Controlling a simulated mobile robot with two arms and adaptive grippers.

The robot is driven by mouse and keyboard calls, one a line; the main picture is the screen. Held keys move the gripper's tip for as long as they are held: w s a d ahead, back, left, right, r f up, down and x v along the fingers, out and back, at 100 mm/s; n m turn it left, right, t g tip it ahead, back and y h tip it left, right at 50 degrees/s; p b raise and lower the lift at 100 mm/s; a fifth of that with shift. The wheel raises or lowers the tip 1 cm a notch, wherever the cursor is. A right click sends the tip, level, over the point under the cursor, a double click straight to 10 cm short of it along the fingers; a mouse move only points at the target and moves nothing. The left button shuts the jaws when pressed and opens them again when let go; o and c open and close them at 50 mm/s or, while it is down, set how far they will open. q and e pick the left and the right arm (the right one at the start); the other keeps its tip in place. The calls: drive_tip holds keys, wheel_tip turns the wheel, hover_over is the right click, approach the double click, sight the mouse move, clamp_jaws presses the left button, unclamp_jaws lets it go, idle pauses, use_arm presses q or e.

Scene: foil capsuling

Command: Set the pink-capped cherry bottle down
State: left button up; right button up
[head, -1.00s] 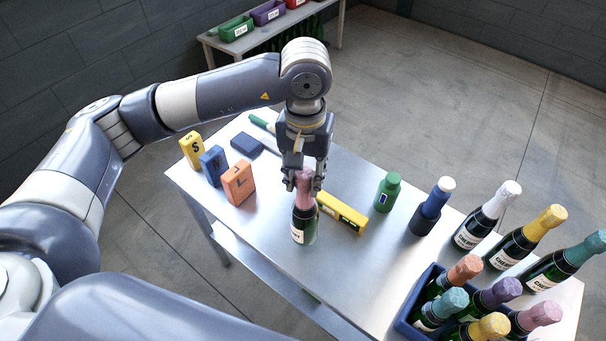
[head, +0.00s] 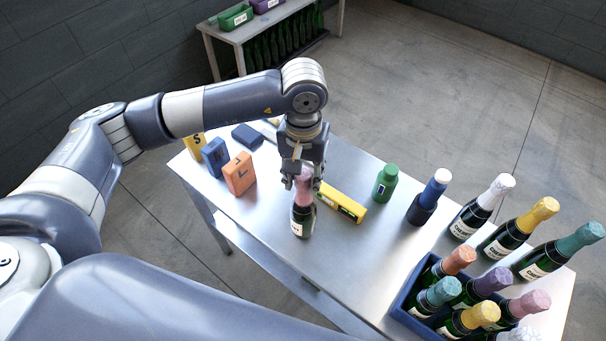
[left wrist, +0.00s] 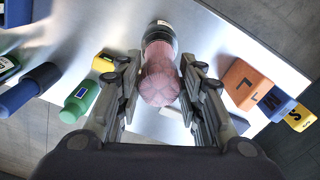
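The pink-capped cherry bottle (head: 302,218) is dark green with a white label and stands upright over the left-middle of the steel table (head: 335,250). Its base looks at or very near the tabletop; I cannot tell whether it touches. My left gripper (head: 303,184) points down from above, with its fingers closed on either side of the pink foil cap. In the left wrist view the pink cap (left wrist: 159,82) sits between the two fingers (left wrist: 160,65), with the bottle's shoulder beyond. My right gripper is not in view.
Orange L (head: 239,174), blue (head: 215,157) and yellow S (head: 194,146) blocks stand left. A yellow level (head: 343,203) lies close right of the bottle.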

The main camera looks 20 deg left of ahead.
use_arm(q)
drive_tip(key=shift+o, duration=0.6)
drive_tip(key=shift+r, duration=0.1)
wheel_tip(320, 180, up, 12)
drive_tip(key=b, duration=0.4)
drive_tip(key=shift+b, duration=0.3)
drive_tip(key=shift+s, duration=0.1)
